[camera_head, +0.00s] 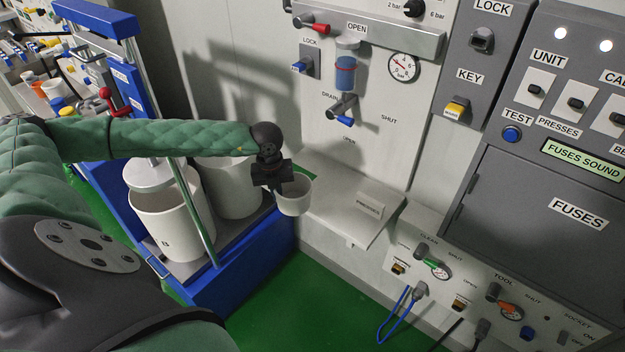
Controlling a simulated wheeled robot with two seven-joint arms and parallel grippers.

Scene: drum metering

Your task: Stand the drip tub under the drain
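The drip tub (294,197) is a small white cup-shaped tub. It hangs upright at my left gripper (283,185), which appears shut on its rim; the fingertips are partly hidden behind the dark gripper body. The tub is just left of a white shelf (340,205) on the wall panel. The drain (343,106) is a grey fitting with a blue lever, labelled DRAIN, above the shelf and up and to the right of the tub. My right gripper is not in view.
A blue cart (240,262) with two white drums (172,220) stands left of the shelf. Below right, a panel has valves and a blue cable loop (392,318). Green floor lies below.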

